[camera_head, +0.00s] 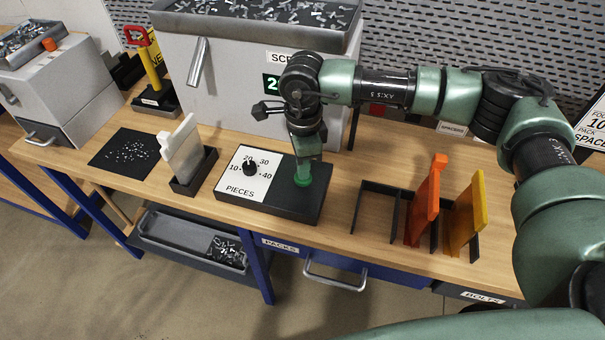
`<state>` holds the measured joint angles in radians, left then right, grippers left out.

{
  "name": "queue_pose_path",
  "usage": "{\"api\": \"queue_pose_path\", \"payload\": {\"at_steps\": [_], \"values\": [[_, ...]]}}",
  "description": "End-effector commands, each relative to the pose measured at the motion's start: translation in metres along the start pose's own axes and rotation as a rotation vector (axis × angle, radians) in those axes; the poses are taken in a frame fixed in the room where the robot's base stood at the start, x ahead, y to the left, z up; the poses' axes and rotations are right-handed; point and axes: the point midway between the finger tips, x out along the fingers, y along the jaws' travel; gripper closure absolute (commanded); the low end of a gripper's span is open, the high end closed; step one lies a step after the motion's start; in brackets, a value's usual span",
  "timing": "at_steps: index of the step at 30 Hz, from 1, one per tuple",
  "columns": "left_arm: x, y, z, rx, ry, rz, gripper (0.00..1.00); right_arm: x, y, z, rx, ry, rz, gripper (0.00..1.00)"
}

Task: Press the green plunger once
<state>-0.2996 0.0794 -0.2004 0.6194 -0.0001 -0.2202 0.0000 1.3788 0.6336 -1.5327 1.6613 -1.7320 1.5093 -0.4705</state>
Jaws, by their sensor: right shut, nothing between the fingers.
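The green plunger (303,181) stands at the right end of a black control box (283,206) on the workbench. My right gripper (304,172) points down directly over the plunger, shut and empty, with its fingertips at or just above the plunger's top; whether they touch I cannot tell. The gripper partly hides the plunger. On the same box is a white dial plate marked PIECES (244,188) with a black knob (250,168). My left gripper is not in view.
A grey screw dispenser (235,75) with a green display stands behind the box. Orange (423,209) and yellow (466,215) dividers stand in a black rack to the right. A white piece in a black holder (194,172) stands left. A black mat (122,152) holds small screws.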

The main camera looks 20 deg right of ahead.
Motion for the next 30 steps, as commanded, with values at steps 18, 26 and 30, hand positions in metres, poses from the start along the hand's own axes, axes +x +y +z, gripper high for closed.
{"api": "queue_pose_path", "payload": {"at_steps": [18,26,30], "values": [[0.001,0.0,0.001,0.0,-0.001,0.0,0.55,-0.005,0.0,0.0,0.0,0.001,0.001,1.0],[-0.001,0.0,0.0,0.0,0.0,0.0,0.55,-0.013,0.001,0.0,0.0,0.0,0.002,1.0],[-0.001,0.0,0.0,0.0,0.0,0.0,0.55,-0.013,0.001,0.0,0.0,0.0,0.002,1.0]]}}
